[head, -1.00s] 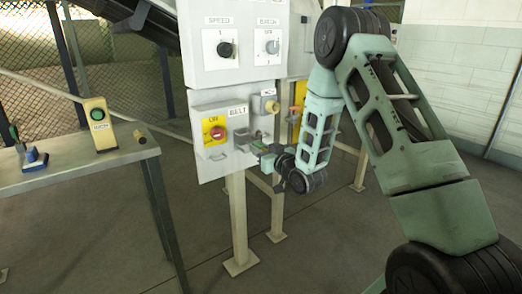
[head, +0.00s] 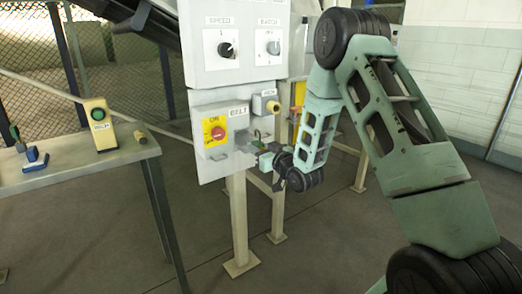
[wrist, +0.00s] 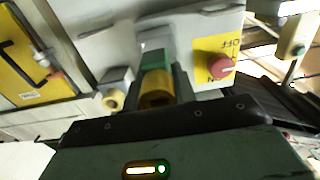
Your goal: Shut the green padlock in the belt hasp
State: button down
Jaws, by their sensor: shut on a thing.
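My gripper (head: 266,157) is shut on the green padlock (head: 255,147), in front of the lower panel and to the right of the grey belt plate (head: 240,139). A thin dark curve, seemingly the shackle, shows just above the padlock in the head view. In the wrist view the padlock's green part (wrist: 155,61) shows above a brass-coloured part (wrist: 156,92), in front of the pale grey belt fitting (wrist: 155,38). The shackle is hidden there, so I cannot tell whether it passes through the hasp or is closed.
A red switch on a yellow plate (head: 214,132) is left of the belt fitting. A brass-coloured knob (head: 273,107) is at the upper right. A table (head: 75,165) at left holds a yellow box (head: 99,124) and a blue-based item (head: 35,157).

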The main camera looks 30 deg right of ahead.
jog(key=shift+w, duration=0.65)
jog(key=shift+w, duration=0.35)
jog(key=shift+w, duration=0.7)
jog(key=shift+w+a+b, duration=0.1)
jog(key=shift+w+b, duration=0.2)
jog(key=shift+w, duration=0.1)
jog(key=shift+w, duration=1.05)
jog(key=shift+w, duration=0.1)
jog(key=shift+f+b, duration=0.1)
jog(key=shift+b, duration=0.35)
